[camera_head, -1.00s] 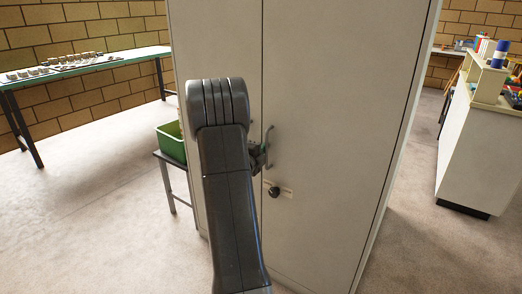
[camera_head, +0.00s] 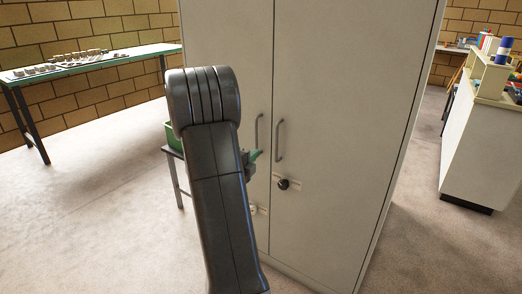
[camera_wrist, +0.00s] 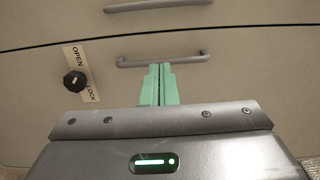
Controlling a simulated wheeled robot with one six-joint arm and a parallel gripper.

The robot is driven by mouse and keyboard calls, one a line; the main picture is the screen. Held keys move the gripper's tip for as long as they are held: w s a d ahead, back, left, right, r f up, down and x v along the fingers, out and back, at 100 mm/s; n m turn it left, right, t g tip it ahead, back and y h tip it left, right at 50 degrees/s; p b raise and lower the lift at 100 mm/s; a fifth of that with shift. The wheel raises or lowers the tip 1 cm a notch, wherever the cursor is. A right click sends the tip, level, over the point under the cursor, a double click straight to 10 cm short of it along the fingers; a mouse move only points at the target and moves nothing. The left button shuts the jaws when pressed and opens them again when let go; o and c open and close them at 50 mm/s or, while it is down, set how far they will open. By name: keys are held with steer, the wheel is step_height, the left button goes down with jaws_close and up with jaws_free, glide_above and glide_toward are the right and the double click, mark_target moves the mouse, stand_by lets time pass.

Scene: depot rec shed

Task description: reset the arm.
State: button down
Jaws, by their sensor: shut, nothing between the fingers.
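My gripper (camera_head: 254,155) shows in the head view beside my dark arm, its green fingertips in front of the cabinet. In the wrist view my gripper (camera_wrist: 160,84) has its two green fingers together with nothing between them. The fingertips point at one of the two bar handles (camera_wrist: 163,61); whether they touch it I cannot tell from this view, but in the head view they look apart from the handles. The tall beige cabinet (camera_head: 340,100) has both doors closed. My forearm hides part of its left side.
A black lock knob (camera_wrist: 75,81) with an OPEN/LOCK label is on one door. A green bin (camera_head: 173,136) on a small stand is at left, partly hidden. A long table (camera_head: 100,62) stands back left. A white counter (camera_head: 475,150) is at right. Floor is clear on both sides.

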steer(key=shift+v, duration=0.9)
steer(key=shift+w, duration=0.15)
